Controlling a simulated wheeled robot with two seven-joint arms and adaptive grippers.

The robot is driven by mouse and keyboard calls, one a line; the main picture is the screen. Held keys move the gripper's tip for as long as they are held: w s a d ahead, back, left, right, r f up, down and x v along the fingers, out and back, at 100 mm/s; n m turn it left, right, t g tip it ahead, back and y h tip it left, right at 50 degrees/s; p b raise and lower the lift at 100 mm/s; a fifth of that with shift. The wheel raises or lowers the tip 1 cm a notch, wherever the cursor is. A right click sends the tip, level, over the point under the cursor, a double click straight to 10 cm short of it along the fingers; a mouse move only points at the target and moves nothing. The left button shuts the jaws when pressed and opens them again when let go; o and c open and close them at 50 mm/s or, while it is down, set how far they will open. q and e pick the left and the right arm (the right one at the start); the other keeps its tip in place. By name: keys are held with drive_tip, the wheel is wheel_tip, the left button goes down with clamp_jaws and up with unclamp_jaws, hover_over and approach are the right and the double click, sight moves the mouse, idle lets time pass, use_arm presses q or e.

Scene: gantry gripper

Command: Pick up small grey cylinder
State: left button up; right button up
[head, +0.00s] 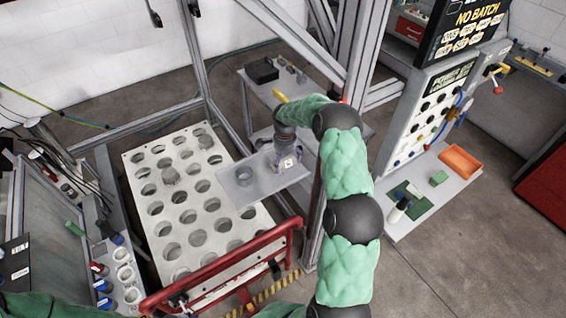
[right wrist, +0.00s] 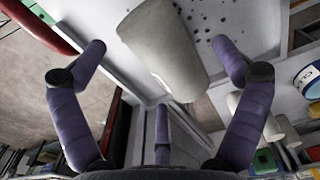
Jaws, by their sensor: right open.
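In the right wrist view a pale grey cylinder (right wrist: 163,48) stands out large between and beyond my spread fingers. My right gripper (right wrist: 160,75) is open, with a purple finger on each side and a third below; none visibly closes on the cylinder. In the head view my right gripper (head: 287,157) points down over the right part of a grey plate (head: 262,193). A small whitish thing (head: 289,163) shows among its fingers; I cannot tell there if it is the cylinder. My left gripper is out of view.
A white rack (head: 172,228) with many round holes lies left of and below the plate. A red rail (head: 220,265) crosses in front. Metal frame posts (head: 352,60) stand close behind my right arm. A bench (head: 425,205) with an orange tray (head: 460,162) is at right.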

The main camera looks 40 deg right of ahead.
sight(284, 161)
drive_tip(key=shift+f, duration=1.25)
drive_tip(key=c, duration=1.7)
drive_tip(key=shift+w, duration=0.1)
drive_tip(key=shift+r, duration=0.1)
wheel_tip(284, 161, up, 10)
drive_tip(key=shift+b, duration=0.4)
